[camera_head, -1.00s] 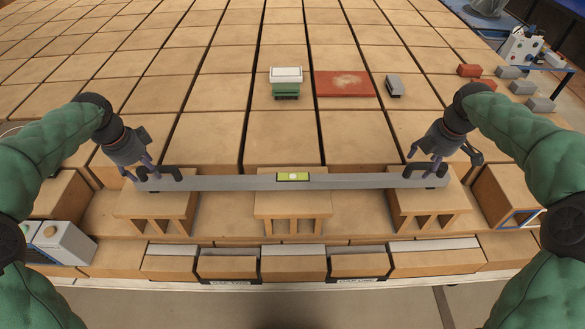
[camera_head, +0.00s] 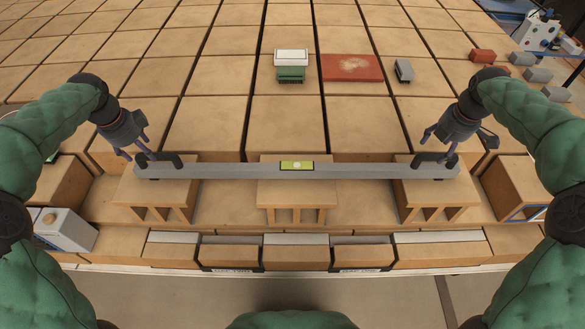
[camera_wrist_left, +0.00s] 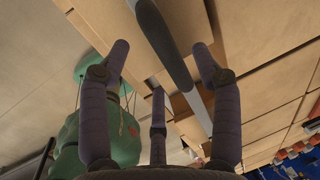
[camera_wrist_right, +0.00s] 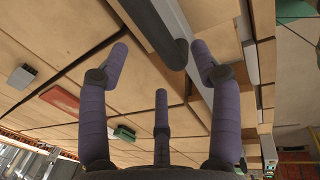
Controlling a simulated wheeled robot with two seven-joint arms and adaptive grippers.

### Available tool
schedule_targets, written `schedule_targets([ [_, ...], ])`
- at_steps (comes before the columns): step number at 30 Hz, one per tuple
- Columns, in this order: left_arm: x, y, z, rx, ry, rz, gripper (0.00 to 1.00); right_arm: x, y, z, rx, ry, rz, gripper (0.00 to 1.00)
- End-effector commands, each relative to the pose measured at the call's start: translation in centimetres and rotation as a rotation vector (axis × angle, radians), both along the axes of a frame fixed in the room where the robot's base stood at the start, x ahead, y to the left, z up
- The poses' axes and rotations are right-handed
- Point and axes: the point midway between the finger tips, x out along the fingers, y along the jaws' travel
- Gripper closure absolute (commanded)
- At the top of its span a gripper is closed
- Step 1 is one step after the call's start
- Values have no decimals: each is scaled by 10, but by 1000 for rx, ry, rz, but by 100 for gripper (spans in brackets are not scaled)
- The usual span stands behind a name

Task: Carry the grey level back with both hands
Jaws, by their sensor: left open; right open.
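The grey level (camera_head: 240,172) is a long bar with a yellow-green vial window and a dark handle near each end. It lies across three hollow bricks, the left one (camera_head: 150,190), the middle one (camera_head: 298,190) and the right one (camera_head: 436,192). My left gripper (camera_head: 140,156) is open at the left handle (camera_head: 165,158); in the left wrist view the handle (camera_wrist_left: 165,45) lies between its spread fingers. My right gripper (camera_head: 436,148) is open at the right handle (camera_head: 434,159); in the right wrist view the handle (camera_wrist_right: 155,30) lies between its spread fingers.
Red and grey blocks (camera_head: 522,59) lie at the far right. A white-grey box (camera_head: 66,230) stands at the front left.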

Motion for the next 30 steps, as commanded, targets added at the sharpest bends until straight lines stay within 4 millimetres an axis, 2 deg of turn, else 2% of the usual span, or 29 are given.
schedule_targets([
  [3, 3, 0, -21, -1, 4, 0, 36, 4, 0, -21, 1, 3, 0, 36],
  [9, 8, 0, -45, -1, 2, 1, 36, 8, 0, -45, 1, 2, -1, 36],
  [15, 11, 0, -55, 0, 0, 1, 36, 11, 0, -55, 0, 1, 0, 36],
  [24, 11, 0, -56, 0, 0, 0, 36, 11, 0, -56, 0, 0, 0, 36],
  [26, 11, 0, -56, 0, 0, 0, 50, 11, 0, -56, 0, 0, 0, 50],
  [30, 11, 0, -56, 0, 0, 0, 90, 11, 0, -56, 0, 0, 0, 90],
])
